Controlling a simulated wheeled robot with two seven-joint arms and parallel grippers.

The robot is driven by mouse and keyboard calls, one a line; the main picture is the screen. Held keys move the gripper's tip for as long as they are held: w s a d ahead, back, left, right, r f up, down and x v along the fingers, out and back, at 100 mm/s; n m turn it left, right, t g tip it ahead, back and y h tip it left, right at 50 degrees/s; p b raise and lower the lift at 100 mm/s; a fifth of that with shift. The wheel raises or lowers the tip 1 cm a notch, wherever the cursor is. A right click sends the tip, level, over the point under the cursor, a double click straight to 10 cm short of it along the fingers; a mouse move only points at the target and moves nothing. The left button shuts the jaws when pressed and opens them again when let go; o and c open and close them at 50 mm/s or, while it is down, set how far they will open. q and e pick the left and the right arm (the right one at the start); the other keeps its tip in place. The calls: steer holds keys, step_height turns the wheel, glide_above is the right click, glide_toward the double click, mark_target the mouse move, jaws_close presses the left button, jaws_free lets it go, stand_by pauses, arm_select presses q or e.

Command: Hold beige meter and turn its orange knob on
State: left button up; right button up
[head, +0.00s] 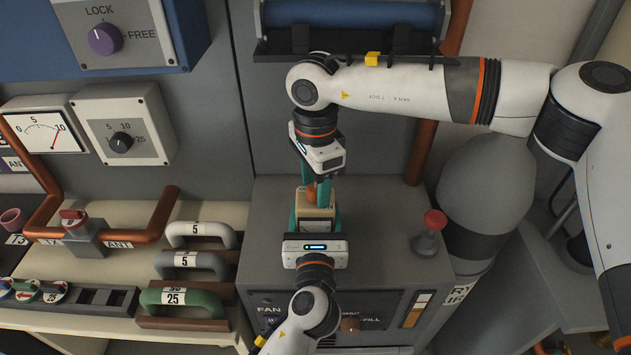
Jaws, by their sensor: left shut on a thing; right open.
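The beige meter (315,220) is on or just above the top of the grey cabinet, in the middle of the head view. My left gripper (315,212), reaching up from the bottom, is shut on the meter with its teal fingers along the two sides. The orange knob (311,191) shows at the far end of the meter. My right gripper (317,188), coming from above, is open with its teal fingers by the knob. I cannot tell whether they touch it. The meter's dial face is not visible.
The grey cabinet (380,215) has a red-topped post (430,232) at its right. Grey, white and green handles (188,297) stand at the left. A blue roller (350,14) on a black bracket is at the back. Copper pipes run along the left.

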steer(key=c, duration=1)
